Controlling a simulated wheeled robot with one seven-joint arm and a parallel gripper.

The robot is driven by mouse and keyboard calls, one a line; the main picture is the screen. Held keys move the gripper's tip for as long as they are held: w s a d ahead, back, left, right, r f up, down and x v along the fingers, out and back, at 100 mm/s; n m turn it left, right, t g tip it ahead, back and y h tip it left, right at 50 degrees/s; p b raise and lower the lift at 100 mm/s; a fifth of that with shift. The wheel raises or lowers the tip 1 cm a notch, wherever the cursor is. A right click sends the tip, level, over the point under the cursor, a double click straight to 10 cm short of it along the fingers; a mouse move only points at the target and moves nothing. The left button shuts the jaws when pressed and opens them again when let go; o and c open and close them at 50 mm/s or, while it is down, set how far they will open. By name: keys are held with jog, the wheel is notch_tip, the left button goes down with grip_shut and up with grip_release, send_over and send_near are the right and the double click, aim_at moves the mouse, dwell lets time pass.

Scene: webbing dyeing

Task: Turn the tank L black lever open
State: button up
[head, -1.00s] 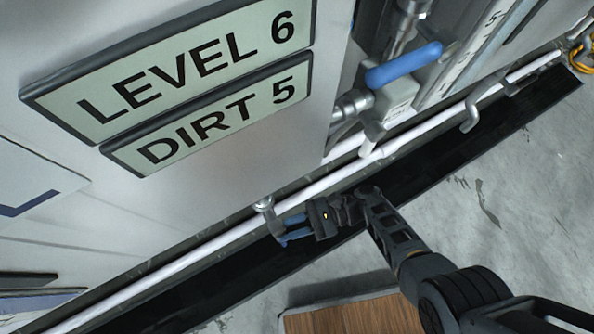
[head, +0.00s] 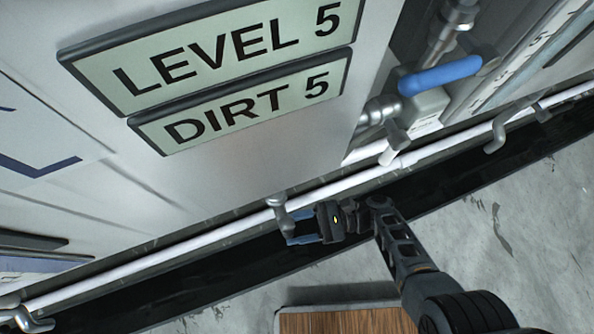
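My gripper (head: 293,234), dark with blue fingers, is low at the foot of the light grey tank wall (head: 235,185). Its two fingers are apart, with their tips at a small grey metal drain valve (head: 278,203) by the white pipe. I cannot make out the black lever; it is hidden at the fingers or too dark against the black channel. Whether the fingers grip it cannot be told. The tank signs read "LEVEL 5" (head: 228,55) and "DIRT 5" (head: 245,105).
A blue-handled valve (head: 440,75) sits higher at the right. A white pipe (head: 190,248) runs along the wall base above a black floor channel (head: 185,287). A wooden-topped platform (head: 345,321) lies below my gripper. Grey concrete floor (head: 470,225) is clear at the right.

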jog(key=shift+d, duration=0.1)
jog(key=w+d, duration=0.1)
jog(key=d, duration=0.6)
jog(key=shift+d+b, duration=0.25)
jog(key=shift+b, duration=0.05)
jog(key=shift+f, duration=0.15)
